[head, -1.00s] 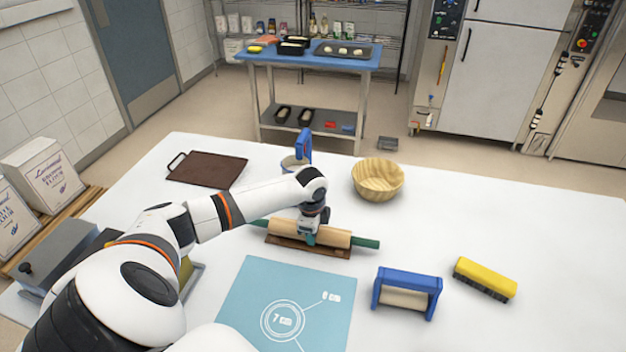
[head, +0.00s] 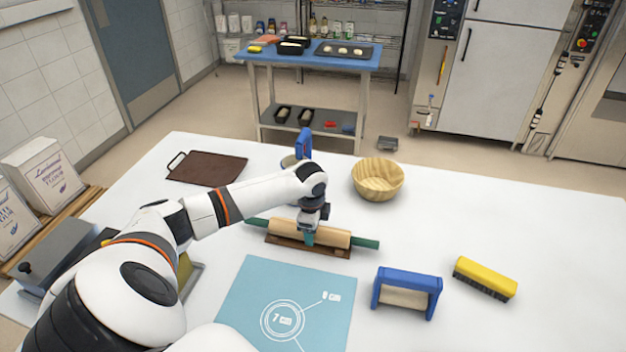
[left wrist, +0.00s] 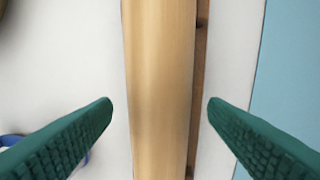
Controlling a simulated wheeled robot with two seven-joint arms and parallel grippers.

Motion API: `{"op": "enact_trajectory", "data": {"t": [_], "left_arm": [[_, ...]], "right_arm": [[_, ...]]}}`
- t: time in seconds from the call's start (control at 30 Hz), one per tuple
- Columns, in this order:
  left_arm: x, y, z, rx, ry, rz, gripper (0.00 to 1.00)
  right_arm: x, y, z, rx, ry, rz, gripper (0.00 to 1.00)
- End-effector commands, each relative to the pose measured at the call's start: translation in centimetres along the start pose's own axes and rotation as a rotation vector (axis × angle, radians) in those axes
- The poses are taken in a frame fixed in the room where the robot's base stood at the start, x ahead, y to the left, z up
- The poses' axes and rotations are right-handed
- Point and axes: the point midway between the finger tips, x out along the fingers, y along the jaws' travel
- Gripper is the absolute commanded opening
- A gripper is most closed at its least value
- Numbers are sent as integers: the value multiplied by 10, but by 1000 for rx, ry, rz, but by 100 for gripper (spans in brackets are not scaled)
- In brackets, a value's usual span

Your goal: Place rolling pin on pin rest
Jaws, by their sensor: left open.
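The rolling pin (head: 335,238) has a pale wooden barrel and green handles. It lies along the brown wooden pin rest (head: 300,247) in the middle of the white table. The rest shows as a brown strip (left wrist: 200,80) beside the barrel (left wrist: 160,90) in the left wrist view. My left gripper (head: 309,238) is just above the pin's middle. Its green fingers (left wrist: 160,103) are open, one on each side of the barrel, with gaps to it. My right gripper is not in view.
A light blue mat (head: 285,305) lies in front. A blue-framed tool (head: 407,291) and a yellow brush (head: 485,278) lie to the right. A wooden bowl (head: 377,179) and a brown board (head: 207,167) stand behind. The table's right side is mostly clear.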

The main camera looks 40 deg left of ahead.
Motion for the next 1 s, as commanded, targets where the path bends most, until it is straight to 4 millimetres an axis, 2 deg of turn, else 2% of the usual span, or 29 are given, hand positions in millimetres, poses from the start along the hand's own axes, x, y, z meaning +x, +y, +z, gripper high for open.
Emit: {"op": "enact_trajectory", "data": {"t": [0.3, 0.5, 0.67, 1.0], "left_arm": [[-68, 1, 0, 2, 0, 6, 68], [-96, 1, 0, 0, -1, 3, 68], [-104, 0, 0, 0, 1, 1, 68], [-104, 0, 0, 0, 1, 1, 68]], "right_arm": [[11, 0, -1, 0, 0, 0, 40], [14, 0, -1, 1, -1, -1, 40], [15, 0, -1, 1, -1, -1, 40], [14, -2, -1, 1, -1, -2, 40]]}}
